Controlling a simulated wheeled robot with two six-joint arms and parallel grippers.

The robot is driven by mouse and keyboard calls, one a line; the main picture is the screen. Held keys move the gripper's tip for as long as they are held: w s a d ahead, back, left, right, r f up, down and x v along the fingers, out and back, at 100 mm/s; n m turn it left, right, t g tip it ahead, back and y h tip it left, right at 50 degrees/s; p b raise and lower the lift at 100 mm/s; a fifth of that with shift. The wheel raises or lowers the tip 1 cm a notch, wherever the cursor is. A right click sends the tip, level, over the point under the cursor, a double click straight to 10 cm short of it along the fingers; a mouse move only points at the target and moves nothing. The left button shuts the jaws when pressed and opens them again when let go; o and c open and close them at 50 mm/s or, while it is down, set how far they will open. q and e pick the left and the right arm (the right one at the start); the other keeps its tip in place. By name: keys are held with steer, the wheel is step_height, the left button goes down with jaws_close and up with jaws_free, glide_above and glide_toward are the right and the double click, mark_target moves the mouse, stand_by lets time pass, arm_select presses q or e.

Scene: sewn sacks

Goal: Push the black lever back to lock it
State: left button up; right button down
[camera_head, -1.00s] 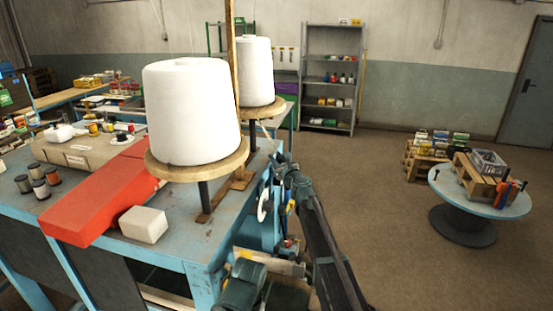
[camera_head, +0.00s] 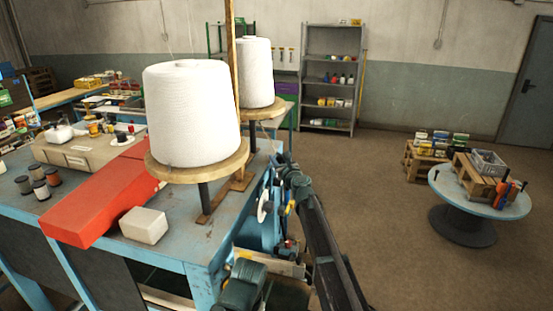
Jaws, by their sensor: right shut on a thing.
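A white round wheel (camera_head: 264,205) sits on the machine's side, just left of my right forearm. My left gripper is not in view.
Two large white thread cones (camera_head: 191,115) stand on wooden discs on the table. A red beam (camera_head: 100,195) and a white block (camera_head: 144,225) lie at its left. The floor to the right is open up to a round blue table (camera_head: 450,190).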

steer(key=shift+w+d+r+g+p, duration=0.1)
steer(key=shift+w+r+g+p, duration=0.15)
steer(key=shift+w+p, duration=0.2)
steer(key=shift+w+d+f+m+g+p, duration=0.1)
steer(key=shift+w+f+m+g+p, duration=0.05)
steer(key=shift+m+g+p, duration=0.15)
steer(key=c, duration=0.7)
jaws_free()
steer(key=p+v, duration=0.1)
steer(key=v, duration=1.2)
steer(key=shift+s+f, duration=0.1)
steer(key=shift+s, duration=0.35)
